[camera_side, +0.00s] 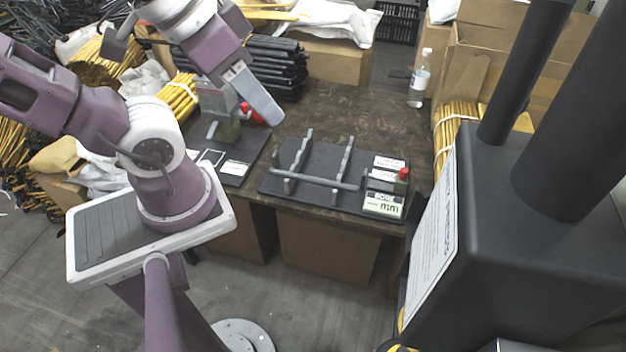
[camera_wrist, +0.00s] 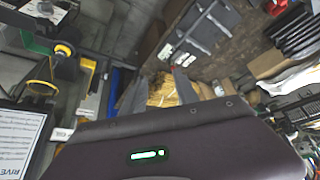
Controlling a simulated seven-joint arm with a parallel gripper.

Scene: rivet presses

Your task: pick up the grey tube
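The grey tube (camera_side: 317,181) lies level across the front ends of two notched grey rails (camera_side: 301,158) on a dark board (camera_side: 270,187) in the side view. My gripper (camera_side: 268,115) hangs above and to the left of the tube, well apart from it. In the wrist view my gripper (camera_wrist: 160,90) shows two grey fingers spread apart with nothing held between them. The dark board (camera_wrist: 222,14) with the rails shows at the top of the wrist view, where I cannot clearly make out the tube.
A gauge box (camera_side: 384,204) with a red knob (camera_side: 403,173) stands at the board's right end. A press (camera_side: 217,105) stands left of the board, partly behind my gripper. A bottle (camera_side: 419,80) stands at the back right. The brown tabletop (camera_side: 345,112) behind the rails is clear.

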